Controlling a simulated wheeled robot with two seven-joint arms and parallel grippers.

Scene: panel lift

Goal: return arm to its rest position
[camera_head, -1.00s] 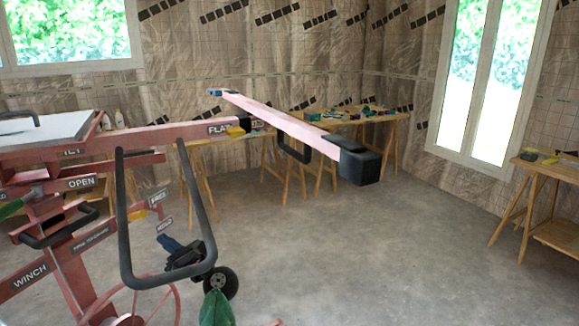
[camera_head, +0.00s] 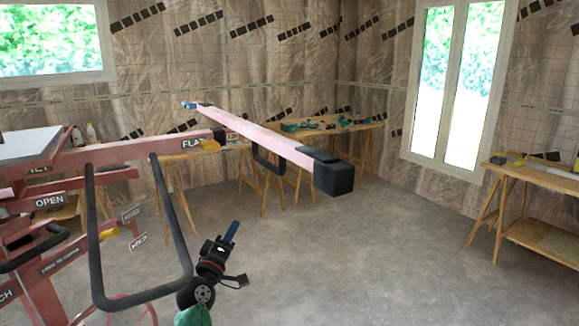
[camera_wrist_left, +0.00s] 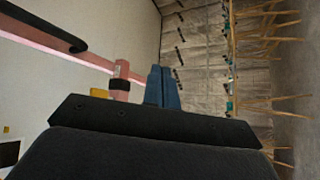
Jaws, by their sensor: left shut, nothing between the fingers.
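The panel lift (camera_head: 120,153) is a red frame with FLAT, OPEN and HOLD labels. A black loop handle (camera_head: 97,255) hangs from it, and a long pale-red crossbar (camera_head: 265,138) with a black end block (camera_head: 334,178) reaches right. My left gripper (camera_head: 232,230) has a black body and blue fingers. It is shut and empty, pointing up and slightly right, just right of the loop handle in the picture. In the left wrist view the blue fingers (camera_wrist_left: 162,88) are together with nothing between them; red lift parts (camera_wrist_left: 120,80) show beyond. My right gripper is out of view.
Behind the lift a trestle table (camera_head: 360,126) holds tools and small items. Another wooden table (camera_head: 545,177) stands at the right below the window. The concrete floor (camera_head: 380,260) between my left gripper and the right table is clear.

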